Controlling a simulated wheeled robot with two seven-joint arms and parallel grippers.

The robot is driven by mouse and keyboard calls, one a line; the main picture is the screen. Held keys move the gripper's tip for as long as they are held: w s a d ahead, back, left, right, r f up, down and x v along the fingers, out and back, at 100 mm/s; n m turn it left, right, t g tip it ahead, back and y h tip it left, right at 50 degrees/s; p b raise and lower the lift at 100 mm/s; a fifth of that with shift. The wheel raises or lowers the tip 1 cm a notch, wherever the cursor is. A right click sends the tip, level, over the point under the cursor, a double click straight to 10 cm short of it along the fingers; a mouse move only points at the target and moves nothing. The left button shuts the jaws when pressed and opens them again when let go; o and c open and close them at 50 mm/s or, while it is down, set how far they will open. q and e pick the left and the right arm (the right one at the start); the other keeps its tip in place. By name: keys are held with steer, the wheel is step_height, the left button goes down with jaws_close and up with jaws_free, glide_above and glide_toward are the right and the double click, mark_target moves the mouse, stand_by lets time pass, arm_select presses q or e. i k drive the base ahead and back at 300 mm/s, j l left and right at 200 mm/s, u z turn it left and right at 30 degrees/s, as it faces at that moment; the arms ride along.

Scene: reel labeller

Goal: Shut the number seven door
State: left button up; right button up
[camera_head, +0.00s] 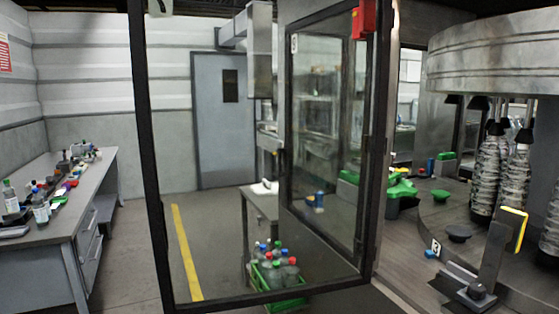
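A large clear door in a black frame (152,160) stands across the middle of the camera_head view. It appears swung open, standing out from the machine on the right. A pale tag at its top left corner (160,6) is cut by the picture's top edge, and I cannot read its number for sure. A second black-framed clear panel (330,130) shows behind it, with a small white tag (294,43) that is too small to read. A red box (366,18) sits at the top near the right post. Neither of my grippers is in view.
A grey bench (60,232) with bottles stands at the left. A green crate (290,304) of bottles shows through the door, low down. The round machine (490,70) with bottles fills the right. Open floor (130,270) lies between bench and door.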

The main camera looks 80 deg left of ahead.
mark_target(158, 9)
steer(key=k+j, duration=0.25)
steer(key=j, duration=0.15)
steer(key=k+j, duration=0.2)
steer(key=j, duration=0.25)
steer(key=k+j, duration=0.25)
steer(key=j, duration=0.15)
steer(key=k+j, duration=0.25)
steer(key=j, duration=0.15)
steer(key=k+j, duration=0.1)
steer(key=j, duration=0.35)
steer(key=k+j, duration=0.1)
steer(key=j, duration=0.4)
steer(key=k+j, duration=0.1)
steer(key=j, duration=0.35)
steer(key=k+j, duration=0.1)
steer(key=j, duration=0.85)
steer(key=i, duration=0.4)
